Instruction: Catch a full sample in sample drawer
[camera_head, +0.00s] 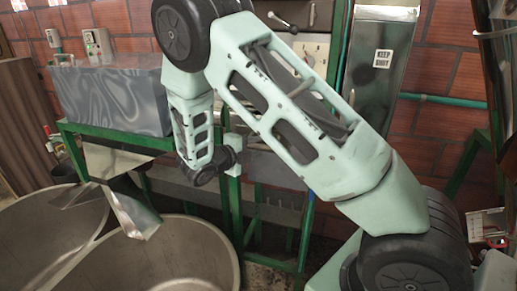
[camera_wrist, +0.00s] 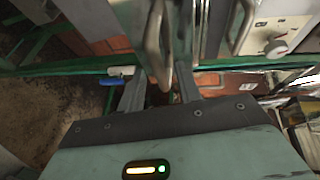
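In the wrist view my gripper (camera_wrist: 158,88) has its two dark fingers spread apart. A curved metal handle (camera_wrist: 155,45) shows between and just beyond the fingers; I cannot tell whether either finger touches it. In the head view my arm crosses the middle and hides the fingers and much of what lies behind them. I cannot clearly make out the sample drawer in either view, nor tell whether the handle belongs to it. No sample can be made out.
Two large round metal tubs (camera_head: 168,258) stand at the lower left, below a metal chute (camera_head: 133,215). A grey metal box (camera_head: 115,98) rests on a green frame (camera_head: 110,135). A tall metal panel (camera_head: 380,75) bears a "KEEP SHUT" sign (camera_head: 383,58). A blue-ended lever (camera_wrist: 113,80) lies beside the left finger.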

